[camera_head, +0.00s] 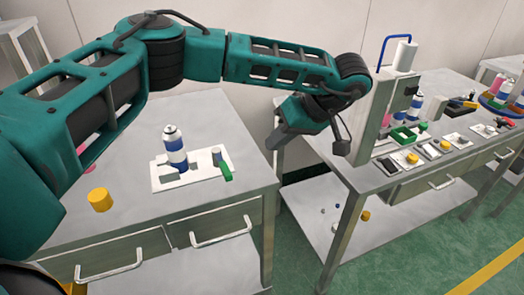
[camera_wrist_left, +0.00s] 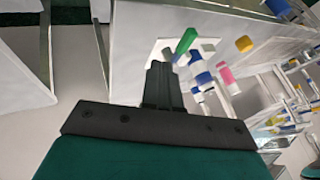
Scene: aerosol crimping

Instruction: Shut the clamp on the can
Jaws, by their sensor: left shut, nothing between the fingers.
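The can (camera_head: 174,146), white with blue bands, stands upright on a white base plate (camera_head: 205,178) on the left table. Grey blocks sit beside its foot. The clamp's green handle (camera_head: 226,172) is at the right of the plate, next to a small grey post. I cannot tell whether the clamp grips the can. My left gripper (camera_head: 274,146) is shut and empty, in the air right of the plate and apart from the handle. In the left wrist view its fingers (camera_wrist_left: 160,68) are together, with the green handle (camera_wrist_left: 186,41) beyond them. My right gripper is not in view.
A yellow cylinder (camera_head: 100,200) stands at the left of the same table, and a pink item is partly hidden behind my arm. A second table (camera_head: 400,189) at right carries a tall grey stand, fixtures and a green frame (camera_head: 408,132). A gap separates the tables.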

